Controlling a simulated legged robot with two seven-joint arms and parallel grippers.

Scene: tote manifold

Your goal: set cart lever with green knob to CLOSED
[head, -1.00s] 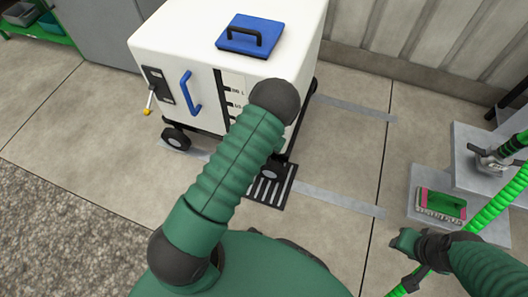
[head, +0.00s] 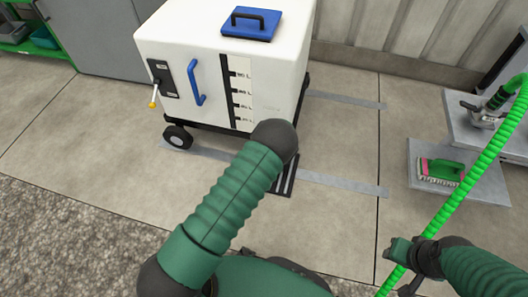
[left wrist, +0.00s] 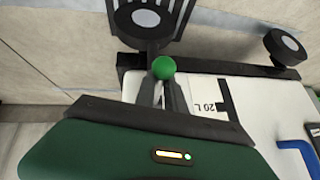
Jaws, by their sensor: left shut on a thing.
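The green knob (left wrist: 164,68) shows in the left wrist view, at the tips of my left gripper (left wrist: 162,88), by the white cart's lower edge. My left gripper is shut on it; the lever under it is mostly hidden by the fingers. In the head view the white cart (head: 205,45) stands upper left, and my left arm hides the green knob and left gripper. Another lever with a yellow knob (head: 152,104) is on the cart's left panel. My right gripper (head: 393,262) is at the lower right beside a green hose; its jaws are unclear.
The cart has a blue handle (head: 195,82), a blue lid (head: 250,24) and black wheels (head: 177,137). A bright green hose (head: 450,185) runs upright at the right. A green brush (head: 440,171) lies on a grey slab (head: 480,190). Floor between cart and slab is clear.

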